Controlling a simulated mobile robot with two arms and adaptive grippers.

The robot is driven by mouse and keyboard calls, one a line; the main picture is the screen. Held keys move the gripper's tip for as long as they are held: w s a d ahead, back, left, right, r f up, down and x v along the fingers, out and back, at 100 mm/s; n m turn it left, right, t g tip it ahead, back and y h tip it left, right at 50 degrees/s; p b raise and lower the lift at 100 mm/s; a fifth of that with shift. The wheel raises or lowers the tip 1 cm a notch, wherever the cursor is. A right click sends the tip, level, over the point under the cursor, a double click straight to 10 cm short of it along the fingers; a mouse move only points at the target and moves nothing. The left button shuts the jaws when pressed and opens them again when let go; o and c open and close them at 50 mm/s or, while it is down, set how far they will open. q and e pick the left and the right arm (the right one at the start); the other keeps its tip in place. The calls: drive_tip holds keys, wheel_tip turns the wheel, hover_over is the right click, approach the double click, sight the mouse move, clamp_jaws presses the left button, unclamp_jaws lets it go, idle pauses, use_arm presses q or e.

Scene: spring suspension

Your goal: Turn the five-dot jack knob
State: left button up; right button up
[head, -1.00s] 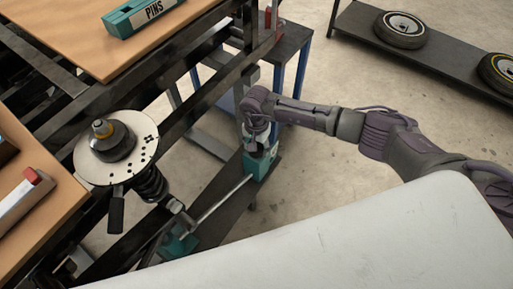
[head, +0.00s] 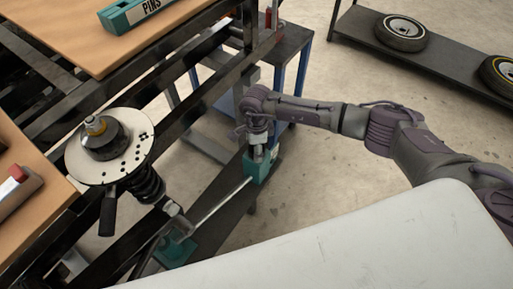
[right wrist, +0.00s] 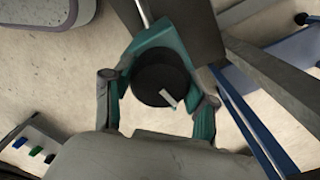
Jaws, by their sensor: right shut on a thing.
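The jack's black round knob (right wrist: 161,80) shows in the right wrist view, with a pale bar on its top, on a teal jack body (right wrist: 150,40). My right gripper (right wrist: 166,88) has its fingers on both sides of the knob and is shut on it. In the head view, my right gripper (head: 259,138) points down onto the teal jack (head: 262,168), hiding most of the knob. A pale round plate (head: 85,160) at left has several dark dots near its right edge, above a black coil spring (head: 148,185). My left gripper is not in view.
A rod (head: 222,204) runs from the jack to another teal block (head: 176,250). A teal PINS box (head: 125,18) stands on the wooden bench top. A dark shelf with tyres (head: 400,30) is at the far right. A pale panel (head: 350,240) fills the lower right.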

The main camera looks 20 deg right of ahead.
drive_tip(key=m, duration=0.5)
drive_tip(key=shift+m, duration=0.3)
drive_tip(key=m, duration=0.5)
drive_tip(key=shift+m+p, duration=0.3)
drive_tip(key=shift+p, duration=0.05)
drive_tip(key=m+p, duration=0.1)
drive_tip(key=m, duration=0.4)
drive_tip(key=shift+r, duration=0.1)
drive_tip(key=m+p, duration=0.2)
drive_tip(key=m, duration=0.3)
drive_tip(key=shift+d, duration=0.1)
drive_tip(key=shift+m, duration=0.3)
drive_tip(key=o, duration=1.2)
drive_tip(key=shift+c, duration=0.2)
